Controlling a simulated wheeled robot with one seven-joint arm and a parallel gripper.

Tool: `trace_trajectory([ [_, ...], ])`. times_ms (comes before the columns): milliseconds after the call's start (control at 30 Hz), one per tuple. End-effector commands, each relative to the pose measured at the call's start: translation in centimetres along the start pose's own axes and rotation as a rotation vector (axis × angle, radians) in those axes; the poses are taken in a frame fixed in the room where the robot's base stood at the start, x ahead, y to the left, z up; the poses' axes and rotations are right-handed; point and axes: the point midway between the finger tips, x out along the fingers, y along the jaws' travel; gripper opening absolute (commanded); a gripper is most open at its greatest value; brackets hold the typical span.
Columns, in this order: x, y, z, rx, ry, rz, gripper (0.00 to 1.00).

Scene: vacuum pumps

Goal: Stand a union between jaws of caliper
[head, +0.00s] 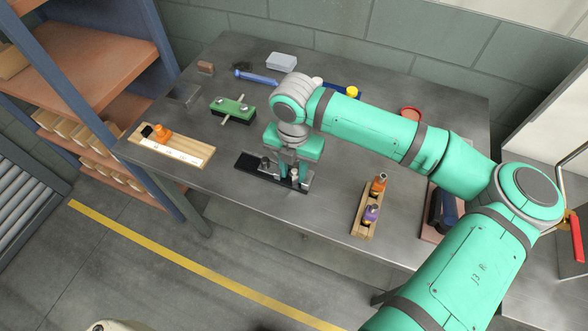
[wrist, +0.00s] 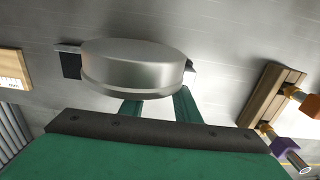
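The caliper lies on a long black mat (head: 249,164) near the table's front edge. My gripper (head: 293,178) points down over the right end of this mat. A small grey metal piece (head: 295,174), seemingly the union, shows between its green fingers in the head view. In the wrist view a wide, round metal flange (wrist: 137,66) covers the fingertips, and the fingers (wrist: 159,106) run up behind it. My gripper appears shut on this piece. Most of the caliper is hidden, so I cannot tell whether the piece touches its jaws.
A wooden tray (head: 194,161) with an orange part lies to the left. A wooden holder (head: 361,221) with orange and purple parts stands to the right. Behind are a green block (head: 229,105), a blue tool (head: 256,77) and a light box (head: 282,61). Bare table lies between mat and holder.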

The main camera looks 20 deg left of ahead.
Motion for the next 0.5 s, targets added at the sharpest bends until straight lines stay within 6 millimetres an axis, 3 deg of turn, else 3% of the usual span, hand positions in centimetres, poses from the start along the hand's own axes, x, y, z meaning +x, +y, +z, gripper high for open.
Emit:
trace_trajectory([
  [500,-0.06,-0.5,0.17,0.004,-0.001,-0.015,0.43],
])
